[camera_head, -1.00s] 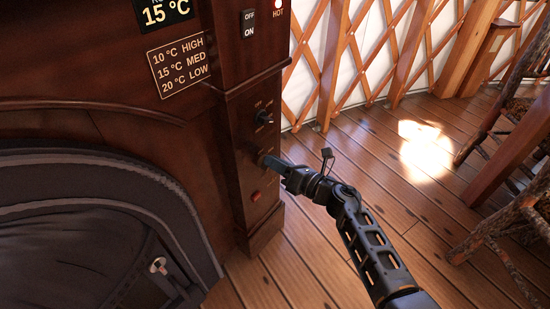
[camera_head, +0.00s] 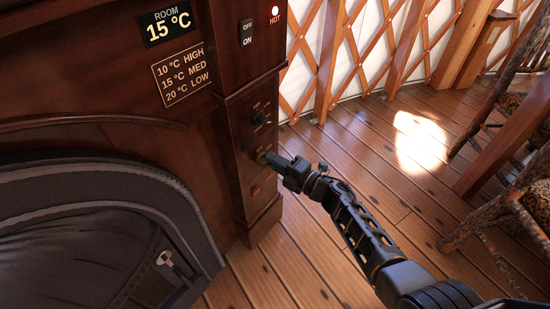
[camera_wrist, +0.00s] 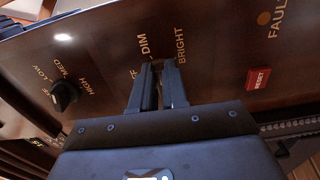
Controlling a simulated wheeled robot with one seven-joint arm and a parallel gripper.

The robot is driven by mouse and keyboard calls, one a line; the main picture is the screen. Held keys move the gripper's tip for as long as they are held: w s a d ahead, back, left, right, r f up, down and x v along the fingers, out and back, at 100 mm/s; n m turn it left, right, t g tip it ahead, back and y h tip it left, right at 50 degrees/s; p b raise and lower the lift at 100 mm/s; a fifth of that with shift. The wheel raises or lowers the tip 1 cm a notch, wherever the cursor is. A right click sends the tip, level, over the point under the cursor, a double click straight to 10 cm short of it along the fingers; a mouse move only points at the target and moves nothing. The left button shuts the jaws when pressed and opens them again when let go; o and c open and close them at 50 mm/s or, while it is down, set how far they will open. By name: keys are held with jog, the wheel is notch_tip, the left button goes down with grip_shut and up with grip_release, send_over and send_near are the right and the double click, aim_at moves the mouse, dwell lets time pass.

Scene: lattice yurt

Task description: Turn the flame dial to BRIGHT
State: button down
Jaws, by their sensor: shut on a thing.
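The flame dial (camera_head: 262,157) is on the narrow side panel of the dark wooden cabinet, below another dark knob. My gripper (camera_head: 270,158) reaches it from the right and is shut on it. In the wrist view, my gripper's two fingers (camera_wrist: 158,68) lie close together just below the DIM (camera_wrist: 145,45) and BRIGHT (camera_wrist: 180,45) labels. Part of an OFF label shows to their left. The fingers hide the dial there, and I cannot tell which mark it points to.
The black LOW/MED/HIGH knob (camera_wrist: 65,95) sits beside my gripper in the wrist view; the red RESET button (camera_wrist: 258,78) is on the other side. A switch (camera_head: 247,33) and lit HOT lamp (camera_head: 275,11) are above. The room display (camera_head: 167,24) reads 15 °C.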

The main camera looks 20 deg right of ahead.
jog(key=shift+s+a+f+m+p, duration=0.1)
jog(key=shift+f+m+p, duration=0.2)
jog(key=shift+m, duration=1.35)
jog(key=shift+f+m+p, duration=0.15)
jog(key=shift+m+p, duration=0.3)
jog(key=shift+m, duration=1.15)
jog(key=shift+s+a+f+m+p, duration=0.1)
jog(key=shift+f+m+p, duration=0.2)
jog(key=shift+m, duration=1.35)
jog(key=shift+r, duration=0.1)
jog(key=c, duration=1.1)
grip_release()
jog(key=shift+c, duration=0.2)
jog(key=p+v, duration=0.3)
jog(key=v, duration=0.4)
jog(key=shift+s+d, duration=0.15)
jog(key=shift+s, duration=0.2)
